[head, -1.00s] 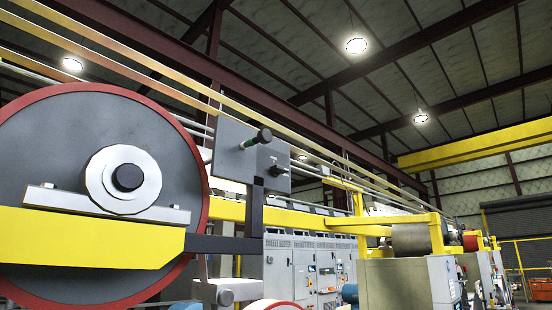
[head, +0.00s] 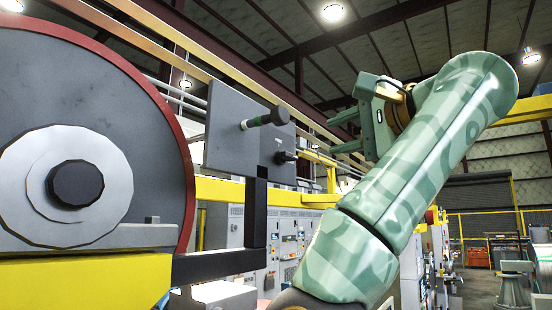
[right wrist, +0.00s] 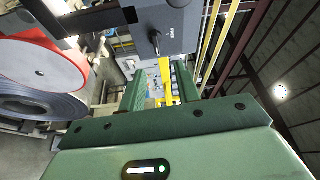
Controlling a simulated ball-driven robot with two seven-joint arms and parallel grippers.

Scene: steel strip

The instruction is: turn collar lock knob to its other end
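A grey control panel (head: 225,130) stands beside the large wheel. It carries a small black knob (head: 284,157) low on its right and a lever with a dark, green-banded handle (head: 266,118) above. In the right wrist view the panel (right wrist: 140,15) shows at the top, with a black knob (right wrist: 155,38) and a dark handle end (right wrist: 178,3). The lettering beside the knob is too small to read. My right gripper (head: 338,133) is right of the panel, open and empty, its fingers pointing left, apart from both controls. It also shows in the right wrist view (right wrist: 158,70). My left gripper is out of view.
A large grey wheel with a red rim (head: 110,100) and a yellow beam (head: 80,280) fill the left. A dark post and arm (head: 255,215) stand below the panel. Grey cabinets (head: 225,235) are behind. The space between gripper and panel looks clear.

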